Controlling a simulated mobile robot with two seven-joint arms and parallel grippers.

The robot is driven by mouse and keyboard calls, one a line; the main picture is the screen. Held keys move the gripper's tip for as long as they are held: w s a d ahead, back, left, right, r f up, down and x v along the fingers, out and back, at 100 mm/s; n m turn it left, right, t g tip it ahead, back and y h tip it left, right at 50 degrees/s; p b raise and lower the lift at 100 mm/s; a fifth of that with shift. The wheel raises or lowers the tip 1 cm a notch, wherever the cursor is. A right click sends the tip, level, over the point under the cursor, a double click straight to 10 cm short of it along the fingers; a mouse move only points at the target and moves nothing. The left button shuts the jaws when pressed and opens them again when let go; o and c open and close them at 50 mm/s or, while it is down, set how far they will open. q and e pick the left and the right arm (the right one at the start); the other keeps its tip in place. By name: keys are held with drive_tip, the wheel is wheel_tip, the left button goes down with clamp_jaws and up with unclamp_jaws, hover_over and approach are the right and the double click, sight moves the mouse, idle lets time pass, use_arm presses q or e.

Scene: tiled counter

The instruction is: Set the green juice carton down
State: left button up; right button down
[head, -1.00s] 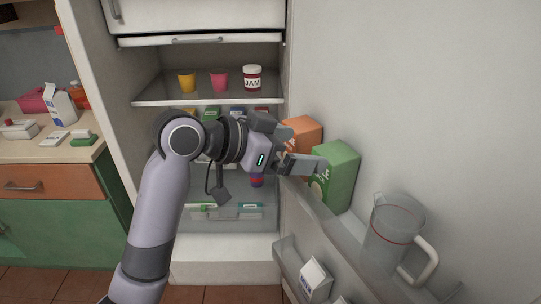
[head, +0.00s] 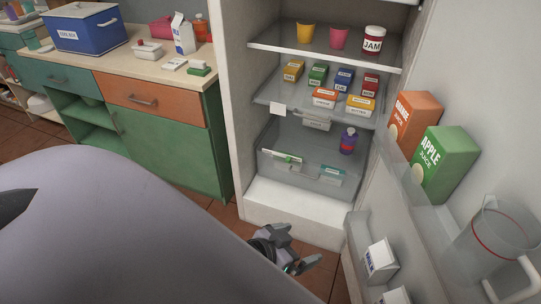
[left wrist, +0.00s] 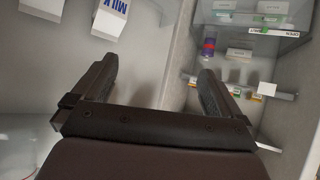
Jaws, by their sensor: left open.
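The green apple juice carton (head: 447,162) stands upright in the upper rack of the open fridge door (head: 392,172), at the right of the head view. It is beside the orange juice carton (head: 415,115). My left gripper (head: 296,250) is open and empty, low in front of the fridge and left of the door, well below and apart from the green carton. In the left wrist view, nothing is between its spread fingers (left wrist: 158,70), and the green carton does not show. My right gripper is not in view.
A clear jug (head: 488,240) stands near the cartons on the door. Milk cartons (head: 380,260) sit in the lower door rack. Fridge shelves (head: 270,92) hold cups, jam and small boxes. A counter (head: 130,65) with a blue box (head: 88,30) stands left.

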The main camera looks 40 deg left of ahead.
use_arm(q)
drive_tip(key=s+a+f, duration=0.1)
drive_tip(key=s+f, duration=0.3)
drive_tip(key=s, duration=0.4)
drive_tip(key=shift+f+y, duration=0.2)
drive_tip(key=shift+y, duration=0.1)
drive_tip(key=shift+w+a, duration=0.1)
idle(0.5)
